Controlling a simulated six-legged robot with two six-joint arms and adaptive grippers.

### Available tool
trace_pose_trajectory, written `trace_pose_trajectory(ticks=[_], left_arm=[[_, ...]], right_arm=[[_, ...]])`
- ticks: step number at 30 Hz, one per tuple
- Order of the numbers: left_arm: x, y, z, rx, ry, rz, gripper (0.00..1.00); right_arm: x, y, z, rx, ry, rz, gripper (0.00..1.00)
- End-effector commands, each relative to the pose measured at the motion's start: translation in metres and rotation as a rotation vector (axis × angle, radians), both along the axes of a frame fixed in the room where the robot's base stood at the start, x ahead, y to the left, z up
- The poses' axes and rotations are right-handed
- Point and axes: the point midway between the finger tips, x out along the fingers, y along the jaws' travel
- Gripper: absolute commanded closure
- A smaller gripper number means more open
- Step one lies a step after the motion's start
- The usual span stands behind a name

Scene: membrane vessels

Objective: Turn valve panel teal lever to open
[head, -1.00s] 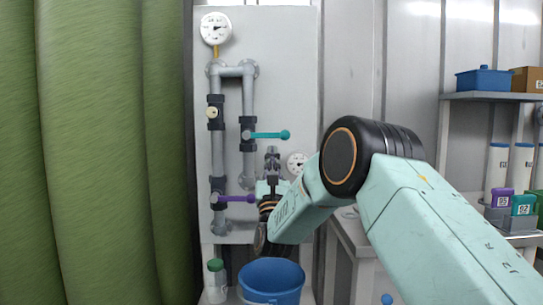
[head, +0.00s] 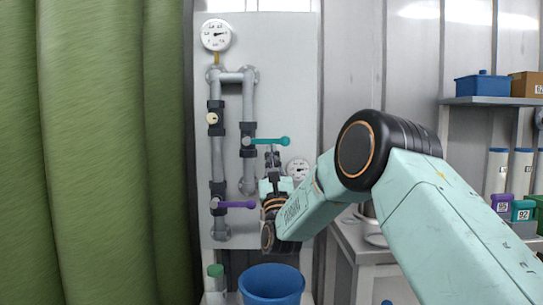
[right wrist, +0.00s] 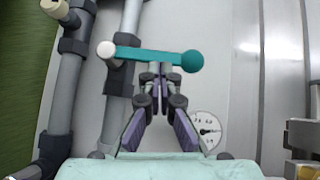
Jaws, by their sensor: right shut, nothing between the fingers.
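The teal lever (head: 268,141) is on the grey pipework of the valve panel. It lies about level, from its pale pivot at left to a round teal knob at right. In the right wrist view the teal lever (right wrist: 152,56) crosses the picture just past my fingertips. My right gripper (head: 272,155) is shut and empty, pointing up just below the lever's middle. It also shows in the right wrist view (right wrist: 160,78); I cannot tell whether its tips touch the lever. My left gripper is not in view.
A purple lever (head: 236,205) sticks out to the right lower on the panel (head: 300,60). A gauge (head: 298,169) sits just right of my right gripper. A blue bucket (head: 271,285) stands below. A green curtain-like wall (head: 90,150) fills the left.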

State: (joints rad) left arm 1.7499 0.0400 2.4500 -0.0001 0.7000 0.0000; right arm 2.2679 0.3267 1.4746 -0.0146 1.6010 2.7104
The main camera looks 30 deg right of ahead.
Motion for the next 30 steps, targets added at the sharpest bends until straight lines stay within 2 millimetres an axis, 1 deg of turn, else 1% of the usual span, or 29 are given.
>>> trace_pose_trajectory(ticks=[17, 23, 27, 30], left_arm=[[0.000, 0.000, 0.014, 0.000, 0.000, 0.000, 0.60], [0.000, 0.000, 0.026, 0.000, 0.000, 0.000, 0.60], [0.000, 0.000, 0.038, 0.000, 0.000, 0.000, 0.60], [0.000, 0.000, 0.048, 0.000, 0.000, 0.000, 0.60]], right_arm=[[-0.002, -0.003, 0.008, -0.142, 0.084, 0.000, 1.00], [-0.003, -0.005, 0.014, -0.200, 0.122, -0.001, 1.00], [-0.003, -0.006, 0.020, -0.254, 0.154, 0.000, 1.00], [-0.004, -0.006, 0.027, -0.253, 0.152, 0.000, 1.00]])
